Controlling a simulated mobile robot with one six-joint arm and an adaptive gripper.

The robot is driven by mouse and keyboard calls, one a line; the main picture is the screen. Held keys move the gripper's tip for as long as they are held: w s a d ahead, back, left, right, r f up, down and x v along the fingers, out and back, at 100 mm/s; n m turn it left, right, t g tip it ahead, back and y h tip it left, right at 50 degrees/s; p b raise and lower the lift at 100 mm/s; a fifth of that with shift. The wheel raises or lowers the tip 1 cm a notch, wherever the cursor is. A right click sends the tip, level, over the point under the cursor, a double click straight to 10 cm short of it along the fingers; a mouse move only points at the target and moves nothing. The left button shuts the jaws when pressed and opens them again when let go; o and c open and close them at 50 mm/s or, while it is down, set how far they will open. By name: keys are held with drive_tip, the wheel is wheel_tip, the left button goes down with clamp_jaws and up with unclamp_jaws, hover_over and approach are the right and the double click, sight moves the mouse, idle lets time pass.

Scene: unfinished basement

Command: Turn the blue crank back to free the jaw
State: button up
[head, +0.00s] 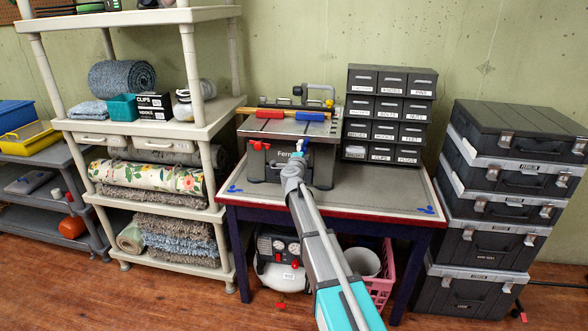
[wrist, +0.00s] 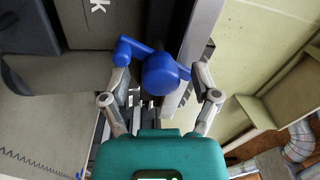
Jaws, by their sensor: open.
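The blue crank (wrist: 160,72) is close up in the wrist view, with a thick round end and a thinner arm leading left to a small knob. In the head view only a little blue (head: 301,146) of it shows at the front of the grey bench machine, above my gripper. My gripper (wrist: 165,64) is open, one finger on each side of the crank's thick end. The left fingertip overlaps the small knob; I cannot tell if they touch. In the head view my gripper (head: 292,168) is at the machine's front. A blue jaw (head: 309,116) and a red jaw (head: 270,114) sit on its top.
A red crank (head: 258,146) is left of the blue one. The machine stands on a red-edged table (head: 375,195), with a drawer cabinet (head: 390,105) to its right. Shelves (head: 150,133) stand left; stacked black cases (head: 510,165) stand right. The table's right front is mostly clear.

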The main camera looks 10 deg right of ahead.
drive_tip(key=m, duration=0.6)
drive_tip(key=shift+m+h, duration=0.3)
drive_tip(key=shift+m, duration=0.1)
drive_tip(key=m+p, duration=0.1)
drive_tip(key=m, duration=0.5)
drive_tip(key=shift+m+g, duration=0.3)
drive_tip(key=shift+g, duration=0.1)
drive_tip(key=s+a+m, duration=0.3)
drive_tip(key=s+a, duration=0.2)
drive_tip(key=s, duration=0.8)
drive_tip(key=shift+r, duration=0.1)
drive_tip(key=n, duration=0.7)
drive_tip(key=shift+w+a, duration=0.15)
drive_tip(key=shift+w, duration=0.1)
